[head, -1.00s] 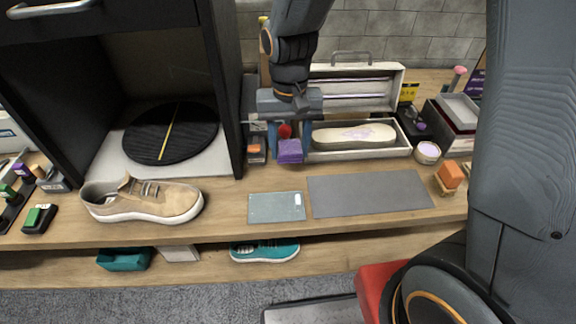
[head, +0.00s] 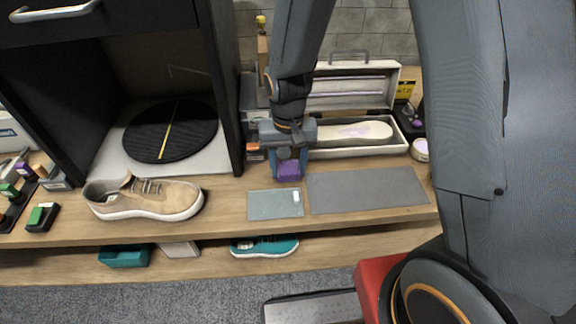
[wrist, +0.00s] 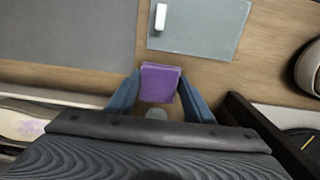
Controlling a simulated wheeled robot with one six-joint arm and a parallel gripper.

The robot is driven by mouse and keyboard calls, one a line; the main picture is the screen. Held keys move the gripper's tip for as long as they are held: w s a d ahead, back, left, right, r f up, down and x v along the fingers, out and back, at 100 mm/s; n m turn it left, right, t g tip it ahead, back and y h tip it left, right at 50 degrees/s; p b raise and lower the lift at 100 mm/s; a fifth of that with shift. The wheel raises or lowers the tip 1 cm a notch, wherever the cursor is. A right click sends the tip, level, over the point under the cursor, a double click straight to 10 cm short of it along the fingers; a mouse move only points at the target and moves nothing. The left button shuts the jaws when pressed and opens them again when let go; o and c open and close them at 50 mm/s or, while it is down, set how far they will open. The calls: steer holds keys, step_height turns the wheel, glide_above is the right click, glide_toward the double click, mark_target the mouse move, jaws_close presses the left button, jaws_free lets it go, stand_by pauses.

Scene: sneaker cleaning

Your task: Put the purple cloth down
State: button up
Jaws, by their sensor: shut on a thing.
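The purple cloth (head: 289,171) is a small folded block between the fingers of my gripper (head: 289,165). It also shows in the wrist view (wrist: 160,82), where the blue fingers (wrist: 160,98) are shut on its two sides. In the head view, the cloth is just behind the glass-like grey plate (head: 275,204) and the grey mat (head: 366,192). I cannot tell whether its underside touches the wooden bench (head: 225,205).
A tan sneaker (head: 145,197) stands at the left, before a black cabinet with a round turntable (head: 171,131). An open case (head: 400,145) holding an insole is behind my gripper. A lidded jar (head: 420,149) stands right. The grey mat is bare.

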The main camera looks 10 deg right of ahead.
mark_target(288, 167)
steer(key=shift+f, duration=0.1)
steer(key=o, duration=1.1)
step_height(288, 167, up, 12)
steer(key=b, duration=0.2)
steer(key=s+d+f, duration=0.1)
steer(key=s+d, duration=0.2)
steer(key=d, duration=0.3)
steer(key=s+d+f+t, duration=0.1)
steer(key=s+d, duration=0.3)
steer(key=d, duration=0.2)
steer(key=shift+s+d, duration=0.2)
steer(key=shift+d, duration=0.2)
